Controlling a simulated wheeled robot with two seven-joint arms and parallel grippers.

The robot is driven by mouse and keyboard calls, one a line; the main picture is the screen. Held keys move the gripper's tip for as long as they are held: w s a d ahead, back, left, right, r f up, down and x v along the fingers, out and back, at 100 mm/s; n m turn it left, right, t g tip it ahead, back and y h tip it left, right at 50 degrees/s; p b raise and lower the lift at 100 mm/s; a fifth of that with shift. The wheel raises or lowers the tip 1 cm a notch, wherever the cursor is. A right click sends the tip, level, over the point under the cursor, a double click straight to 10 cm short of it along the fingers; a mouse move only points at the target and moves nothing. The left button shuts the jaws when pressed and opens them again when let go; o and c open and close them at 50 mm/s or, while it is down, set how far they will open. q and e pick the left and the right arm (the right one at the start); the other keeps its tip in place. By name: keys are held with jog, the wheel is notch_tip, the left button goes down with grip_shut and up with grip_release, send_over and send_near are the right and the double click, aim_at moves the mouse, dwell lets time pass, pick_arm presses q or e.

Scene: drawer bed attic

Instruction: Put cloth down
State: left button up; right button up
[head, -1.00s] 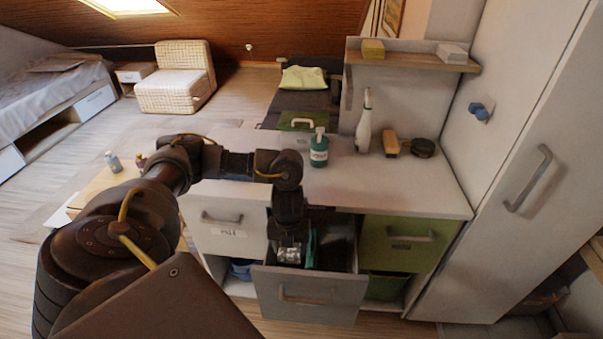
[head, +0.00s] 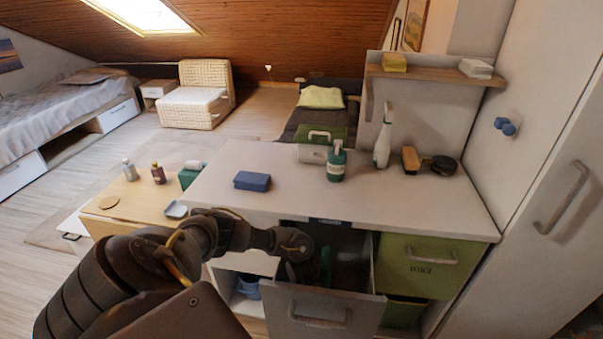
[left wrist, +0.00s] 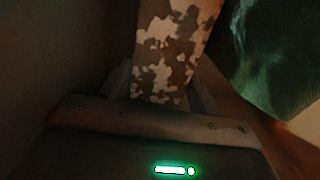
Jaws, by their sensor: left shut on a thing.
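My left gripper (head: 300,272) reaches down into the open middle drawer (head: 322,312). In the left wrist view, my left gripper (left wrist: 168,98) is shut on a camouflage-patterned cloth (left wrist: 172,45) in brown, grey and white. The cloth hangs beyond the fingertips inside the dark drawer. A green textured thing (left wrist: 268,60) lies beside it at the right. In the head view the held cloth is mostly hidden by my arm and the drawer's shade, and I cannot tell whether it touches the drawer floor. My right gripper is not in view.
On the counter (head: 290,195) are a folded blue item (head: 252,181), a green pump bottle (head: 336,162), a white spray bottle (head: 383,140), a brush (head: 410,159) and a dark round tin (head: 440,165). A green drawer (head: 430,265) is right of the open one.

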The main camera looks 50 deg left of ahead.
pick_arm(q)
jog(key=shift+f, duration=1.9)
jog(key=shift+b, duration=0.3)
jog(key=shift+f, duration=0.1)
jog(key=o, duration=1.1)
jog(key=shift+c, duration=0.2)
jog(key=shift+r, duration=0.25)
notch_tip(320, 180, up, 12)
jog(key=shift+f+p, duration=0.1)
jog(key=shift+p, duration=0.85)
